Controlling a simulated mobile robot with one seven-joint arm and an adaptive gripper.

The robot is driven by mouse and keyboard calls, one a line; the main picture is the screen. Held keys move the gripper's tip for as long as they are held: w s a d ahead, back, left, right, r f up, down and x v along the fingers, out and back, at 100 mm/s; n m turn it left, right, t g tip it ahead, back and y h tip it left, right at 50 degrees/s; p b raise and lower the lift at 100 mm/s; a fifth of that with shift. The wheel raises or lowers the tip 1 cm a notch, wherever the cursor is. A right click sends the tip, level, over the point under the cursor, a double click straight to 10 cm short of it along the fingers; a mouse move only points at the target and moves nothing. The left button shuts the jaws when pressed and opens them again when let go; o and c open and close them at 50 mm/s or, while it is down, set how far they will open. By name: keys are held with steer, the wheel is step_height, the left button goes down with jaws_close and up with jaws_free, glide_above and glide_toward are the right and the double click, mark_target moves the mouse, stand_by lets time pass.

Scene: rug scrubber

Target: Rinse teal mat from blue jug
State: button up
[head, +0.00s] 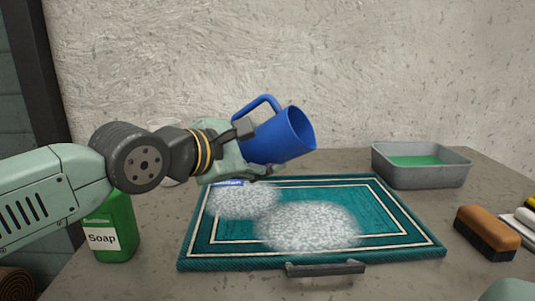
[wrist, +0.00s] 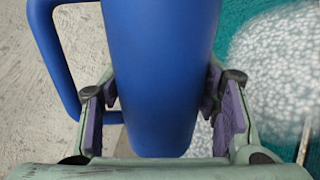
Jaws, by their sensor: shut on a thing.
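My gripper (wrist: 162,118) is shut on the blue jug (head: 273,138), with one purple pad on each side of its body in the wrist view (wrist: 160,60). The jug is held in the air above the back edge of the teal mat (head: 400,220). It is tilted, its open mouth facing right and a little up; its handle is at the upper left. I see no water coming out, and its inside is mostly hidden. The mat lies flat with white border lines. Two patches of white foam (head: 310,226) cover its left and middle parts; foam also shows in the wrist view (wrist: 275,70).
A grey tub (head: 421,178) with green liquid stands at the back right. A brown brush (head: 486,232) lies at the right, beside white cloths. A green soap bottle (head: 112,228) stands at the left under my arm. A grey handle (head: 325,268) is at the mat's front edge.

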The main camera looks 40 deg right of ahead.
stand_by(0.3)
steer(key=shift+w+a+f+m+b, duration=0.1)
steer(key=shift+f+m+b, duration=0.2)
steer(key=shift+m+b, duration=0.35)
steer(key=shift+t+b, duration=0.3)
steer(key=shift+b, duration=0.05)
steer(key=shift+r, duration=0.1)
steer(key=shift+f+m+t+y+b, duration=0.3)
steer(key=shift+f+m+b, duration=0.25)
steer(key=shift+b, duration=0.4)
steer(key=shift+r, duration=0.15)
